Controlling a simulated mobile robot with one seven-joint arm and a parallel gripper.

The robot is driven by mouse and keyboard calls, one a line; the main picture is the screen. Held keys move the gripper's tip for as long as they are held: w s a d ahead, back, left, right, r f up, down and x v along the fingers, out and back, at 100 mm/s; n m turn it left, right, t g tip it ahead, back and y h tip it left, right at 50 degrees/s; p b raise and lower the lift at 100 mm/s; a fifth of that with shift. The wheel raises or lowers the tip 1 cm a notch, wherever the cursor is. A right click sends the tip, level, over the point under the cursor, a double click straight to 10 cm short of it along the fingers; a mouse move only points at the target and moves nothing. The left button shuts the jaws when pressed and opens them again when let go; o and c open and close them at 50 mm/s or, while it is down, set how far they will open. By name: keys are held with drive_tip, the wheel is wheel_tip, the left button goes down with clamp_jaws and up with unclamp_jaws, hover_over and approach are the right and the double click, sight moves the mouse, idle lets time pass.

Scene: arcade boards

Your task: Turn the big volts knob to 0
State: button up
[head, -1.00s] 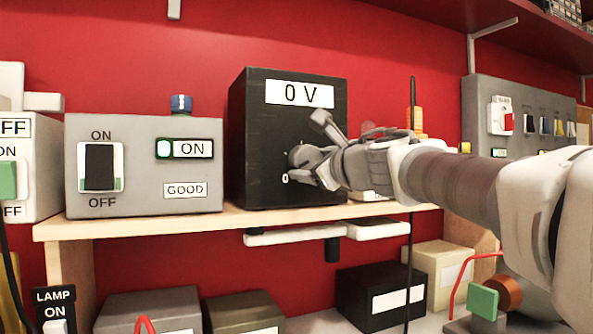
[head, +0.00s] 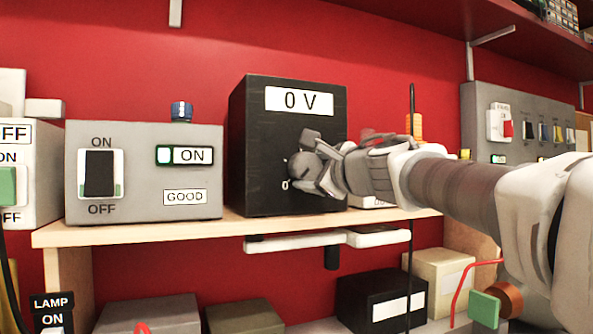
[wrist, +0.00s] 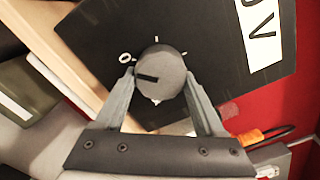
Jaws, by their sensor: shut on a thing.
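The volts box (head: 262,130) is black and stands on the wooden shelf; its white display (head: 306,99) reads "0 V". The big round grey knob (head: 303,167) is on its front, partly hidden by my gripper in the head view. In the wrist view the knob (wrist: 163,72) has a dark line on its face pointing left, slightly below the "0" label (wrist: 124,58). My gripper (wrist: 160,82) has one finger on each side of the knob and is shut on it. It also shows in the head view (head: 312,165), rolled at a slant.
A grey switch box (head: 145,155) with a black rocker and a lit "ON" sign stands to the left. A grey panel (head: 520,100) with switches is at the right. Boxes, including a black one (head: 380,295), stand below the shelf.

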drive_tip(key=o, duration=1.3)
drive_tip(key=shift+o, duration=0.2)
drive_tip(key=shift+s, duration=0.1)
drive_tip(key=p+v, duration=0.2)
drive_tip(key=v, duration=1.5)
